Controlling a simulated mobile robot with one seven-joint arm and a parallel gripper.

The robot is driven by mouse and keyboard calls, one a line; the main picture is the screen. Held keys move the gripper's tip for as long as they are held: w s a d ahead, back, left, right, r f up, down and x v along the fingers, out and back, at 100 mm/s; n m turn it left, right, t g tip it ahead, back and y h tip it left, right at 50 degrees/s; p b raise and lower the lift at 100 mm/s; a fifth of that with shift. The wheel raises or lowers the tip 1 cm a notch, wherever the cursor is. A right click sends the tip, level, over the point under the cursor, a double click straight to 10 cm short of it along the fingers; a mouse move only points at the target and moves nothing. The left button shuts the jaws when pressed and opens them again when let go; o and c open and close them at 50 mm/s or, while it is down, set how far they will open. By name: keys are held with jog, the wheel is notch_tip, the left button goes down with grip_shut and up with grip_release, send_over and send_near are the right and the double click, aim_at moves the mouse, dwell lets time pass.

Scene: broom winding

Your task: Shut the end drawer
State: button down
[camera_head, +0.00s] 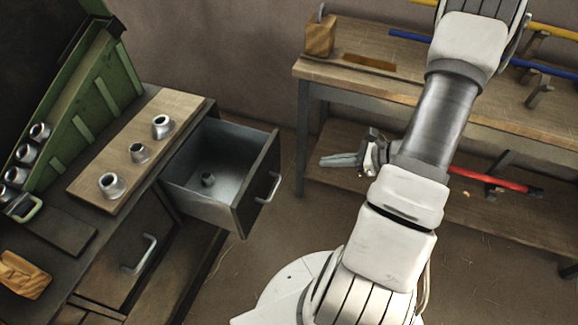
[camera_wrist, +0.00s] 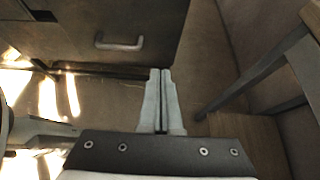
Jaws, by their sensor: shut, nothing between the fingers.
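The end drawer (camera_head: 222,176) is pulled out of the dark cabinet at the left, in the head view. It is a grey metal box with a dark front and a pale bar handle (camera_head: 268,187). In the wrist view a dark front with a bar handle (camera_wrist: 120,43) shows at the top, ahead of the fingertips. My gripper (camera_head: 322,161) is to the right of the drawer front, apart from it. Its fingers (camera_wrist: 161,72) are shut together with nothing between them.
A wooden board (camera_head: 125,165) with metal fittings lies on the cabinet top. A second drawer handle (camera_head: 140,254) is on a closed front. A workbench (camera_head: 350,72) with a lower shelf stands at the back right. Bare floor lies between cabinet and bench.

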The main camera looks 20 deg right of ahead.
jog(key=b, duration=0.2)
send_near(275, 161)
notch_tip(275, 161, down, 3)
jog(key=w+a, duration=0.3)
jog(key=shift+w+a+f, duration=0.1)
jog(key=shift+w+f, duration=0.1)
jog(key=shift+w+a, duration=0.25)
jog(key=shift+w, duration=0.05)
jog(key=shift+a, duration=0.1)
jog(key=w+a+b, duration=0.5)
jog(key=w+a, duration=1)
jog(key=shift+w+a+r+b, duration=0.15)
jog(key=shift+w+a+b, duration=0.15)
jog(key=shift+w+a, duration=0.05)
jog(key=shift+a+r, duration=0.1)
